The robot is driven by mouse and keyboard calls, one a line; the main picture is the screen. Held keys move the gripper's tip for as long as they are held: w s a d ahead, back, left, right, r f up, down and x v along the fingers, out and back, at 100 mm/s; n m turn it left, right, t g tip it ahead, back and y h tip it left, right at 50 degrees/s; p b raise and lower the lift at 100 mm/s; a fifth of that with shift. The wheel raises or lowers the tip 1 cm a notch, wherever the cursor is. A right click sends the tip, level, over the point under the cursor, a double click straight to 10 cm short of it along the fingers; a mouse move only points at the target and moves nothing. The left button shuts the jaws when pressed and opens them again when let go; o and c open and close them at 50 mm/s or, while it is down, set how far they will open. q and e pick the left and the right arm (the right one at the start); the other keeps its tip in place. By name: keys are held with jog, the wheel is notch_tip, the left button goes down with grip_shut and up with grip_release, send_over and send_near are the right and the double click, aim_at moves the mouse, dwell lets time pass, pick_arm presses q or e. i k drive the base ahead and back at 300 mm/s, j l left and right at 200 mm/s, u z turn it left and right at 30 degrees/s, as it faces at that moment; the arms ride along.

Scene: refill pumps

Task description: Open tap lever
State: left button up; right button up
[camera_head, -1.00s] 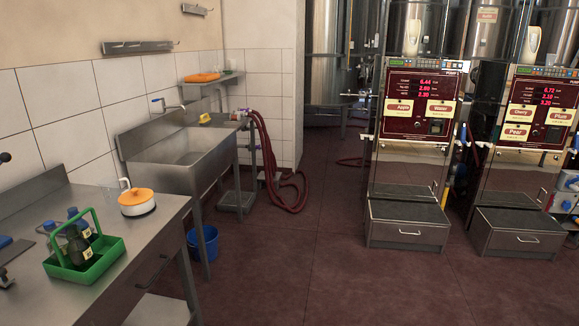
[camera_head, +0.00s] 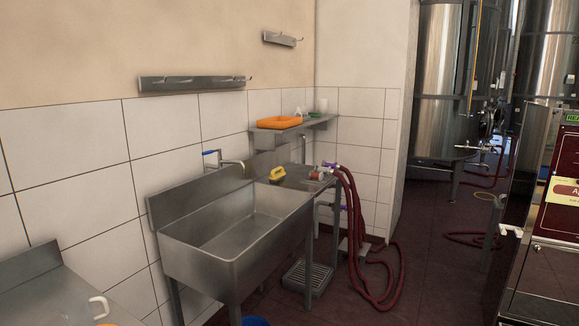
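The tap (camera_head: 231,163) is on the wall side of the steel sink (camera_head: 232,232), left of the middle of the head view. Its lever (camera_head: 210,153) has a blue end and sits at the left of the spout. Whether the lever is open or closed is too small to tell, and I see no water in the basin. Neither of my grippers is in view.
A yellow object (camera_head: 277,174) lies on the sink's right ledge. Dark red hoses (camera_head: 372,250) hang to the floor at right. A shelf holds an orange tray (camera_head: 279,122). A steel counter (camera_head: 40,290) is at lower left. A dispenser (camera_head: 545,240) stands at far right.

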aim_at(218, 150)
jog(key=i+u, duration=0.3)
jog(key=i, duration=0.15)
jog(key=i+l+u, duration=0.25)
jog(key=i, duration=0.15)
